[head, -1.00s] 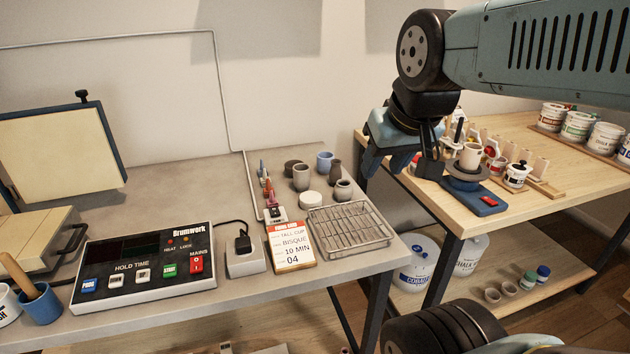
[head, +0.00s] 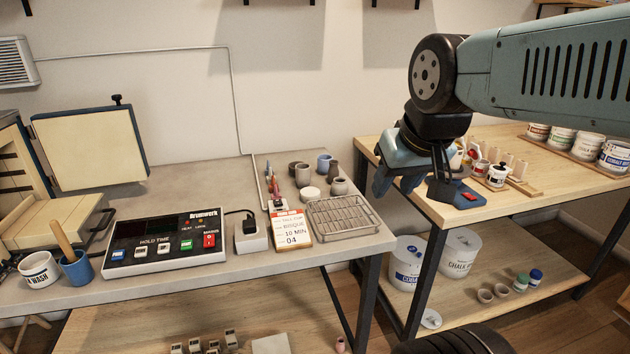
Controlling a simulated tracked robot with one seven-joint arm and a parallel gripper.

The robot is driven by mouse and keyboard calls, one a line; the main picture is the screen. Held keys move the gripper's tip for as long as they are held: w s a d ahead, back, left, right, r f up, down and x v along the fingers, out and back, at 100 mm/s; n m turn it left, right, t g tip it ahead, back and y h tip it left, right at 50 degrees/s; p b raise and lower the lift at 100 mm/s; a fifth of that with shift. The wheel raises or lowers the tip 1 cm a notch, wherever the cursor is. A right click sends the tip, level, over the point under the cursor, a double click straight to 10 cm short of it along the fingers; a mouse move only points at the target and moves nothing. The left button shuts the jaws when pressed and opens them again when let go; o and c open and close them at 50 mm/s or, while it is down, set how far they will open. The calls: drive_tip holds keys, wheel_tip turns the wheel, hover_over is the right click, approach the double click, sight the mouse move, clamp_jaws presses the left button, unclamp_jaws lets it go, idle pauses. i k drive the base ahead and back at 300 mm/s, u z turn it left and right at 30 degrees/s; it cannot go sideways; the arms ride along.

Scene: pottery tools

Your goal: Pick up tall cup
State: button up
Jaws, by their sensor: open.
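Several small pots stand at the back right of the grey table, among them a grey cup (head: 303,175), a blue cup (head: 325,163) and a dark vase (head: 333,170). I cannot tell for sure which is the tall cup; a card (head: 290,228) there reads "tall cup, bisque, 10 min, 04". My gripper (head: 396,183) is open and empty. It points down in front of the wooden table's left end, right of the pots and apart from them. The pale cup seen earlier on the wheel at the wooden table is hidden behind my gripper and wrist.
A wire rack (head: 343,217) lies in front of the pots. A control box (head: 165,240) and a socket block (head: 250,236) are left of the card. An open kiln (head: 35,215) stands far left. Glaze tubs (head: 565,142) line the wooden table (head: 520,200).

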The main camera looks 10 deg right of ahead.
sight(302, 171)
drive_tip(key=u, duration=0.2)
drive_tip(key=i, duration=0.85)
drive_tip(key=z, duration=0.1)
